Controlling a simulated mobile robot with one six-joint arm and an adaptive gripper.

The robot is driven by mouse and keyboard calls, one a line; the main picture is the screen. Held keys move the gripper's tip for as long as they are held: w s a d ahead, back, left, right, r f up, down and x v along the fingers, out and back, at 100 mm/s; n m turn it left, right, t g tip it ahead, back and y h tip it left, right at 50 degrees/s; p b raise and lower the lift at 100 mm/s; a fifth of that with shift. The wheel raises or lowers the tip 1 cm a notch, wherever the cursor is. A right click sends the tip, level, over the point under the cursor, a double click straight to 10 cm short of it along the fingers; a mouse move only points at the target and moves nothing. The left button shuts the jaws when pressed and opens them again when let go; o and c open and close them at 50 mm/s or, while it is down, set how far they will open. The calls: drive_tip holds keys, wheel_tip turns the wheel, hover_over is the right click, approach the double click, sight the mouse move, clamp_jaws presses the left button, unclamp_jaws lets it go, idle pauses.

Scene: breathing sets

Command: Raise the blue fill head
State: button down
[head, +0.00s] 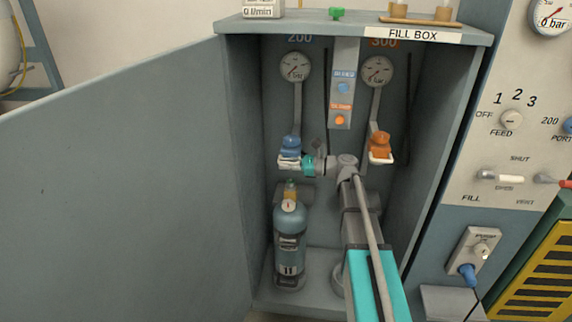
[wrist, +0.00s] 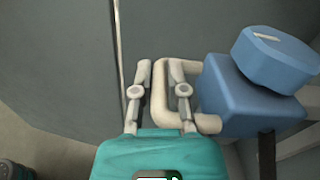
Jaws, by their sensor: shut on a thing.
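The blue fill head (head: 292,143) is in the fill box, at the lower end of the left hose, below the gauge marked 200. It is a blue block with a blue round knob and a pale looped handle. My gripper (head: 292,163) reaches in from the right and is shut on the pale handle. In the wrist view the fill head (wrist: 235,100) is to the right, and my gripper's (wrist: 160,78) two fingers are on either side of the handle (wrist: 160,100). The fill head's underside is partly hidden in the head view.
A blue-grey cylinder (head: 290,238) stands upright below the fill head, its valve (head: 290,191) close beneath. An orange fill head (head: 380,145) hangs to the right. The open door (head: 120,190) bounds the left, and a control panel (head: 515,140) stands right of the box.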

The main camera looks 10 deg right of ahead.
sight(286, 154)
drive_tip(key=shift+w+r+p, duration=0.1)
drive_tip(key=shift+r+p, duration=1.65)
drive_tip(key=shift+r, duration=0.35)
drive_tip(key=c, duration=0.8)
unclamp_jaws()
drive_tip(key=shift+o, duration=0.7)
drive_tip(key=shift+f+b, duration=0.3)
